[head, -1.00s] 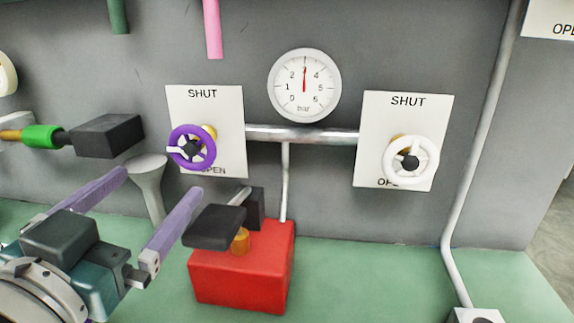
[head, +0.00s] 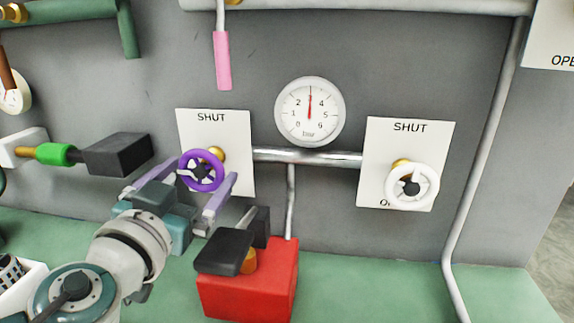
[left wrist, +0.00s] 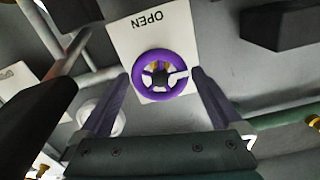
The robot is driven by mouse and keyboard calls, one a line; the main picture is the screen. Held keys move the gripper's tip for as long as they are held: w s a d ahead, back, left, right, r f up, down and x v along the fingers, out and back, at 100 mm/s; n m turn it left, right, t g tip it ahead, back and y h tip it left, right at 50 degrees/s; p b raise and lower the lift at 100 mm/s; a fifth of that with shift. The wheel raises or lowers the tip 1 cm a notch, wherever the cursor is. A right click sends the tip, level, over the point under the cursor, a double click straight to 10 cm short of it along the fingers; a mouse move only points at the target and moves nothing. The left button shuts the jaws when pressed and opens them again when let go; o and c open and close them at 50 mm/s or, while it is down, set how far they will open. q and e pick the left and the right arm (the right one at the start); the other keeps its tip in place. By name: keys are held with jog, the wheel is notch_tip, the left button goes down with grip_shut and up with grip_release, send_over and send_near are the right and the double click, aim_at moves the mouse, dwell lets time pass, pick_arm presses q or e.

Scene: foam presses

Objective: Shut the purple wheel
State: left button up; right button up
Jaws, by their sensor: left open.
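The purple wheel (head: 201,171) sits on a yellow stem in front of a white plate (head: 232,130) with SHUT at its top. The plate's lower word is hidden in the head view, but OPEN shows upside down in the left wrist view. One white spoke of the wheel points left in the head view. My left gripper (head: 203,169) is open, its two purple fingers on either side of the wheel. In the left wrist view the wheel (left wrist: 160,76) lies between the fingertips, with gaps on both sides; contact is not visible. My right gripper is not in view.
A red box (head: 250,283) with a black handle (head: 224,252) stands just right of and below my left gripper. A green-collared black lever (head: 117,154) juts out at left. A gauge (head: 310,111) and a white wheel (head: 412,186) are to the right.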

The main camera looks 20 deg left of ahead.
pick_arm(q)
jog(key=c, duration=1.1)
jog(key=m+b, duration=0.1)
jog(key=m, duration=0.2)
jog(key=shift+m+b, duration=0.3)
jog(key=shift+m, duration=0.1)
jog(key=m+b, duration=0.1)
jog(key=m, duration=0.3)
jog(key=shift+m, duration=0.3)
jog(key=m, duration=0.4)
jog(key=shift+m, duration=2.8)
jog(key=o, duration=1.1)
